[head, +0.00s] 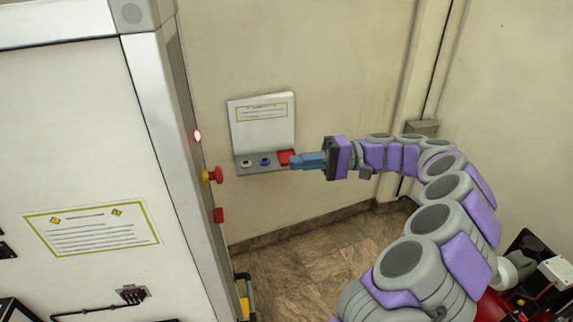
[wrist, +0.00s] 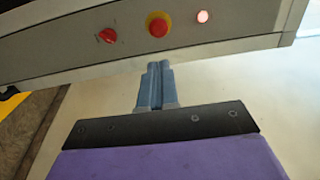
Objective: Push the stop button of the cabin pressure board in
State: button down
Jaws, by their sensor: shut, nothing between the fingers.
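A red mushroom-shaped stop button (head: 215,174) on a yellow collar sticks out of the narrow side face of the tall white cabinet (head: 90,130). In the wrist view the stop button (wrist: 158,25) is near the top middle, just beyond my fingertips. My gripper (head: 296,161) is shut and empty, its blue fingers level and pointing left. In the wrist view the fingertips (wrist: 157,66) are below the button, with a gap between them. In the head view my gripper is right of the button and overlaps the red end of the wall panel.
A lit lamp (head: 197,135) is above the stop button and a red knob (head: 219,215) below it. A small wall panel (head: 262,125) with a white sheet carries white, blue and red parts. Tiled floor (head: 300,270) is clear between cabinet and arm.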

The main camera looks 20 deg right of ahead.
jog(key=p, duration=0.1)
send_near(219, 175)
jog(key=w+a, duration=0.2)
jog(key=a, duration=0.2)
jog(key=shift+w+a+f+p, duration=0.3)
jog(key=shift+w+f+p, duration=0.1)
jog(key=shift+f, duration=0.05)
jog(key=shift+d, duration=0.2)
